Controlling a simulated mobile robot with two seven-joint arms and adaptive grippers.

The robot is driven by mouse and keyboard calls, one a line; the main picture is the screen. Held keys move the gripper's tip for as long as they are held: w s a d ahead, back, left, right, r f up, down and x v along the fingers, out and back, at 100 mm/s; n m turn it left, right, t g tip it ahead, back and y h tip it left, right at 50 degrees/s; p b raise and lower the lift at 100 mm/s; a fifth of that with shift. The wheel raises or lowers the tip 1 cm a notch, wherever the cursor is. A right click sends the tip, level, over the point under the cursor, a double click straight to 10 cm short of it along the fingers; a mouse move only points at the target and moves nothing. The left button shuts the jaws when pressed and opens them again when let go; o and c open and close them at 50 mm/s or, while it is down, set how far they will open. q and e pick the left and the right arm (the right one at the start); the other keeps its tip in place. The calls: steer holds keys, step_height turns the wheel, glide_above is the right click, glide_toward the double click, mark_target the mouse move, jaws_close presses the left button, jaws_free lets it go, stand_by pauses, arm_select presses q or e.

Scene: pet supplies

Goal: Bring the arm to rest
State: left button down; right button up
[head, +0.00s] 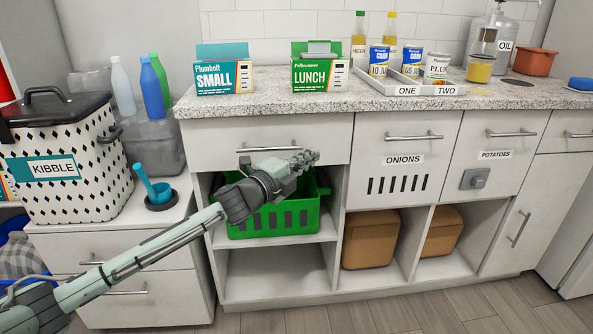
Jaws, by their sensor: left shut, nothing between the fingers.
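My left arm comes in from the lower left and reaches up across the open shelf of the white cabinet. My left gripper (307,159) is shut and empty, its fingers pointing right. In the picture it lies in front of the cabinet, just under the drawer handle (272,149) and above the green basket (285,220). The arm's wrist hides part of the basket. I cannot tell whether the gripper touches anything. My right gripper is not in view.
The speckled counter (300,105) holds a SMALL box (225,75), a LUNCH box (319,74), and a tray (408,89) with cans. A KIBBLE bin (75,195) stands on the left cabinet beside a blue scoop (160,192). Floor (400,315) in front is clear.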

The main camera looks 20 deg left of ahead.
arm_select(q)
steer(key=s+a+f+n+g+y+p, duration=0.1)
steer(key=s+a+f+n+g+y, duration=0.15)
steer(key=s+f+n, duration=0.5)
steer(key=s+a+f+n+g+y+p, duration=0.1)
steer(key=s+f+n+g+y, duration=0.25)
steer(key=s+f, duration=0.7)
steer(key=s+d+f+n+g, duration=0.1)
steer(key=s+f+n+g, duration=0.3)
steer(key=s+f, duration=0.4)
steer(key=s+d+f+n+g+p, duration=0.1)
steer(key=s+f+n+g, duration=0.3)
steer(key=s+f, duration=0.5)
steer(key=s+d, duration=0.1)
steer(key=s, duration=0.2)
steer(key=shift+s+d, duration=0.15)
steer(key=shift+s, duration=0.15)
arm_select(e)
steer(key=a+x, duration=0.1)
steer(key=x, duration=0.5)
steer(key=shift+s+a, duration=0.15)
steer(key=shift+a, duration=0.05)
arm_select(q)
steer(key=shift+f, duration=0.1)
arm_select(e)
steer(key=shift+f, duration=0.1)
